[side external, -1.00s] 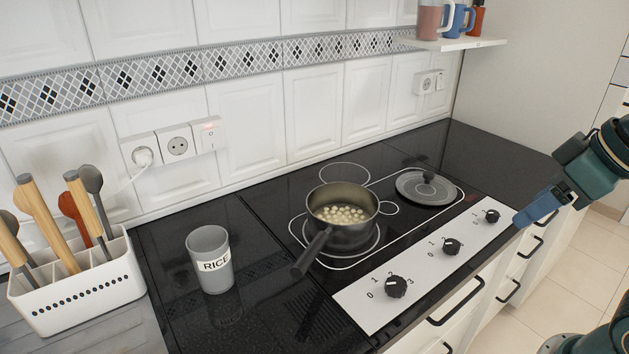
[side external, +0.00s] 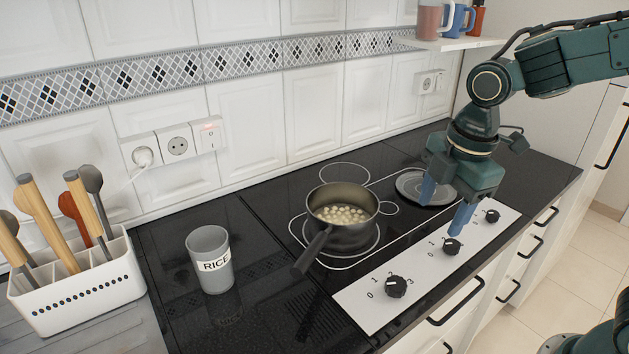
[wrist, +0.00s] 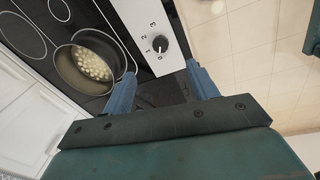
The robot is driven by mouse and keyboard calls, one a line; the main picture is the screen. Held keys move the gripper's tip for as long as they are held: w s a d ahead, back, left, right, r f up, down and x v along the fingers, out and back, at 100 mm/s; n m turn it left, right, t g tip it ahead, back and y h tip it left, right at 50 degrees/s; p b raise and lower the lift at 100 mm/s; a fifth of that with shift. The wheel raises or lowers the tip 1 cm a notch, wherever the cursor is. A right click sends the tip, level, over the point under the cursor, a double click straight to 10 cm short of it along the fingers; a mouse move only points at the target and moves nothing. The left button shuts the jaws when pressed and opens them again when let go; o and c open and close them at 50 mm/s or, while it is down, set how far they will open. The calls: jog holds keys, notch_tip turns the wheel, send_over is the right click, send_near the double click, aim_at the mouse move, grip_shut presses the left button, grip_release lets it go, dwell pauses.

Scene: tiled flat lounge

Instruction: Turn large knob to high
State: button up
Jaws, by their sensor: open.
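The large black knob (side external: 396,287) is at the near end of the white control panel, with a scale from 0 to 3 around it. It also shows in the wrist view (wrist: 160,45), just beyond the fingertips; I cannot tell its exact setting. My gripper (side external: 441,216) points down over the middle of the panel, to the right of and beyond the large knob in the side view. Its two blue fingers are apart and empty, and they also show in the wrist view (wrist: 160,72). A finger is close above the middle knob (side external: 452,247); contact is unclear.
A pot of pale round pieces (side external: 342,208) stands on the hob, its handle toward the front left. A smaller knob (side external: 492,216) is at the far end. A RICE canister (side external: 209,260) stands left.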

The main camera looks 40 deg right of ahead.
aim_at(396, 283)
jog(key=w+a+f+n+g, duration=0.1)
jog(key=w+a+f+n, duration=0.2)
jog(key=f+n, duration=0.1)
jog(key=shift+w+f+n, duration=0.25)
jog(key=shift+f+n, duration=0.1)
jog(key=shift+n, duration=0.45)
jog(key=shift+d+f, duration=0.1)
jog(key=shift+f, duration=6.75)
jog(key=shift+c, duration=0.2)
jog(key=c, duration=1)
